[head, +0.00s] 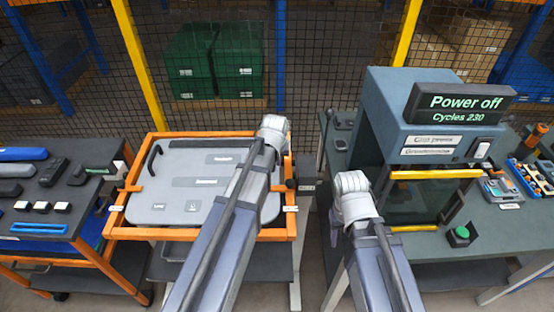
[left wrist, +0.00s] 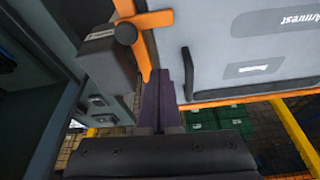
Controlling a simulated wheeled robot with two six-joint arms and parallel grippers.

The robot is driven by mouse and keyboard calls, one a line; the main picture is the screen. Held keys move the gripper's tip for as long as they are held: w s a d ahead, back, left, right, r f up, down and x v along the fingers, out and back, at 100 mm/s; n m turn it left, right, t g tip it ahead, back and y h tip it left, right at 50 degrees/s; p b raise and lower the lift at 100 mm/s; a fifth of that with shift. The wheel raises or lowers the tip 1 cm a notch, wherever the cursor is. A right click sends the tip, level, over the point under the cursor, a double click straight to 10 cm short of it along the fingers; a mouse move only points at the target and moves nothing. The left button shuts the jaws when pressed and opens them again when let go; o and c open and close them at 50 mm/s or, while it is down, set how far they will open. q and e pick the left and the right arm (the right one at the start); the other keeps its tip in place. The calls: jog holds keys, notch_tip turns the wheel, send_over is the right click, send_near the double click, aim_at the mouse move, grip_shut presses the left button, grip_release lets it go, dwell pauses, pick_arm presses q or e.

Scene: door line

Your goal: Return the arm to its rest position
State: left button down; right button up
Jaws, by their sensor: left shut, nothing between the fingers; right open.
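My left arm (head: 228,225) reaches forward over the orange-framed fixture, its pale wrist (head: 272,132) above the frame's far right corner. The left gripper is hidden in the head view. In the left wrist view its dark fingers (left wrist: 160,103) are shut with nothing between them, close to an orange clip (left wrist: 146,20) and the grey panel; I cannot tell whether they touch. My right arm (head: 385,270) is bent in front of the machine, its pale wrist (head: 352,196) left of the machine's opening. The right gripper (head: 335,232) is open, small and mostly hidden below the wrist.
The grey door panel (head: 180,210) lies in the orange frame (head: 140,233). The machine (head: 387,110) reads "Power off" and has a green button (head: 461,233) in front. A tool cart (head: 95,152) stands left. Green crates (head: 238,60) are behind the mesh fence.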

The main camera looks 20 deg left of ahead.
pick_arm(q)
jog(key=s+d+f+b, duration=0.1)
jog(key=s+d, duration=0.1)
jog(key=s, duration=0.1)
jog(key=s+d+f+m+g+b, duration=0.1)
jog(key=s+d, duration=0.1)
jog(key=s, duration=0.1)
jog(key=s+d+f+m, duration=0.1)
jog(key=s+d, duration=0.2)
jog(key=shift+f+g+b, duration=0.3)
jog(key=shift+g+b, duration=0.1)
jog(key=s+d+f+m+g+b, duration=0.1)
jog(key=s+d+m, duration=0.1)
jog(key=s, duration=0.4)
jog(key=s+d+f+m+g+b, duration=0.1)
jog(key=s+d+m, duration=0.1)
jog(key=s+d, duration=0.2)
jog(key=s, duration=0.3)
jog(key=shift+s+f+g+y, duration=0.25)
jog(key=shift+f+g+y, duration=0.05)
jog(key=shift+f, duration=0.05)
jog(key=shift+a, duration=0.1)
